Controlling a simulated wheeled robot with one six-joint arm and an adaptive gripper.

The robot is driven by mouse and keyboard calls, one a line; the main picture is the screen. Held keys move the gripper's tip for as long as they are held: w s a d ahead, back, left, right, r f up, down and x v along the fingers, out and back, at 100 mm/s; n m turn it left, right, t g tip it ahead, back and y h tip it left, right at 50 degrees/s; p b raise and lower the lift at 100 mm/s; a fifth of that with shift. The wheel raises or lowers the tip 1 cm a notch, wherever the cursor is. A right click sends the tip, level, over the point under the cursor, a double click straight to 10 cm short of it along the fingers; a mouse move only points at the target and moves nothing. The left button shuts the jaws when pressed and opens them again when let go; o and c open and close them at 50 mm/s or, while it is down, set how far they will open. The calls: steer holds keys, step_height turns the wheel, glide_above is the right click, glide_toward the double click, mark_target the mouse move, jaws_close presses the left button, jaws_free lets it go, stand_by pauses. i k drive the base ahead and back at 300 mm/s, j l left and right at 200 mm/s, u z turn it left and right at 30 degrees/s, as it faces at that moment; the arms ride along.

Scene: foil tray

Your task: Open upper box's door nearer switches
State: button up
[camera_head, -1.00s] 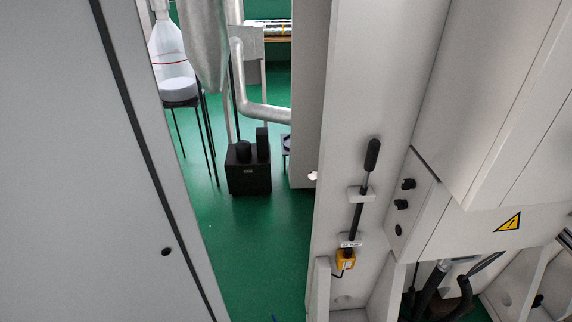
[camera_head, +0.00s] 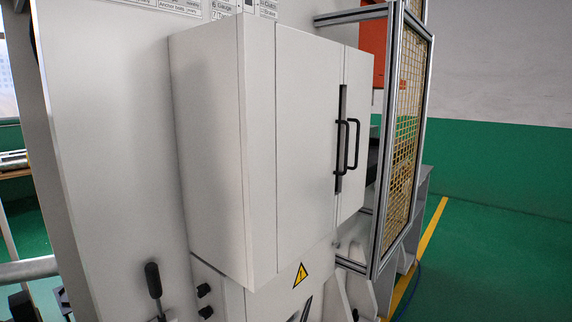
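The upper box (camera_head: 212,150) is a light grey cabinet on the machine's side. Its front has two tall doors, the left door (camera_head: 300,150) and the narrower-looking right door (camera_head: 357,100). Both look shut, with a dark strip at the seam between them. Two black bar handles stand side by side there, the left handle (camera_head: 341,148) and the right handle (camera_head: 354,145). Black knob-like switches (camera_head: 204,291) sit on a lower panel at the box's lower left, so the left door is nearer them. My gripper is not in view.
A black-handled lever (camera_head: 153,281) stands left of the switches. A yellow warning triangle (camera_head: 300,275) marks the panel below the box. A metal-framed yellow mesh guard (camera_head: 403,140) stands close at the right. Green floor (camera_head: 490,250) is open farther right.

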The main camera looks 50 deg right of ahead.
mark_target(309, 68)
steer(key=j+z, duration=0.1)
steer(key=z, duration=0.3)
steer(key=k+z, duration=0.1)
steer(key=z, duration=0.3)
steer(key=j+z, duration=0.1)
steer(key=z, duration=0.25)
